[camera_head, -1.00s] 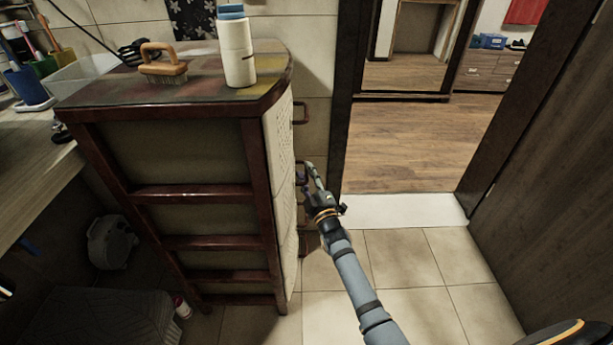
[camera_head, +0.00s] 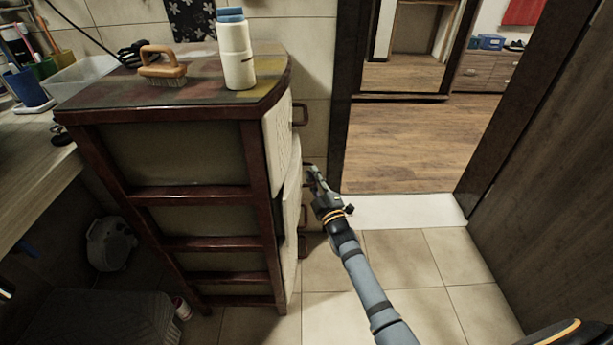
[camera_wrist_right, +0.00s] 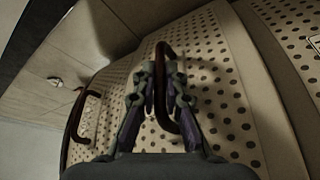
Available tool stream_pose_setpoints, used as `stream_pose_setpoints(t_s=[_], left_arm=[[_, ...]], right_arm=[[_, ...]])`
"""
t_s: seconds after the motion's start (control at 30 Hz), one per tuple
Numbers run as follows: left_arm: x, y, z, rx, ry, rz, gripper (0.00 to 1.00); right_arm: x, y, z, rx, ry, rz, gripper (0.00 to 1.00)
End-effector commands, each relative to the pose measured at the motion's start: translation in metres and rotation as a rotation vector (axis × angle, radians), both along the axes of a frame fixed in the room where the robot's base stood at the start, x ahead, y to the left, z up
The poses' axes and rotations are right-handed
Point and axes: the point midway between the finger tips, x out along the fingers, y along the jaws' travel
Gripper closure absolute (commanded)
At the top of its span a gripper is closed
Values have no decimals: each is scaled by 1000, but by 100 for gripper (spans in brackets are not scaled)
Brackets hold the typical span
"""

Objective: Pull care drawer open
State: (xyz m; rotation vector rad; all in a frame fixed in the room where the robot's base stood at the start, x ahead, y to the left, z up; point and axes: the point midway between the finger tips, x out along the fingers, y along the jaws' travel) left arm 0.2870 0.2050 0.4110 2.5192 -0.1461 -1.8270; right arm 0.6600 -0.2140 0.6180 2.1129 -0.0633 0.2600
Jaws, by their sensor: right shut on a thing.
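The cabinet (camera_head: 195,194) has a dark red-brown frame and pale drawer fronts on its right side. Its middle drawer (camera_head: 291,200) stands out a little past the front above it, with a dark gap beside the frame. My right gripper (camera_head: 314,176) is at this drawer's front. In the wrist view my right gripper (camera_wrist_right: 160,95) is shut on the brown bar handle (camera_wrist_right: 163,48) of a dotted drawer front (camera_wrist_right: 215,95). The drawer's inside is hidden. My left gripper is not in view.
A white bottle (camera_head: 236,55) and a wooden brush (camera_head: 162,67) stand on the cabinet top. Another handle (camera_head: 300,114) juts out higher up. The tiled floor (camera_head: 420,265) to the right is clear, with a doorway behind and a dark wooden panel (camera_head: 550,180) at right.

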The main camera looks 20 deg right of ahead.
Motion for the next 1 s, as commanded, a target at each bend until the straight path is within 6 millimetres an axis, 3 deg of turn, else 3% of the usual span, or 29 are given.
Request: stream_pose_setpoints(t_s=[0.6, 0.8, 1.0], left_arm=[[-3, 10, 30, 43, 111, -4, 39], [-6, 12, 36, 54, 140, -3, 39], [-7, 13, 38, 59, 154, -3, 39]], right_arm=[[-42, -145, 1, -5, 5, 0, 100], [-51, -176, 0, -2, 3, -1, 100], [-56, -193, -1, -1, 4, 0, 100]])
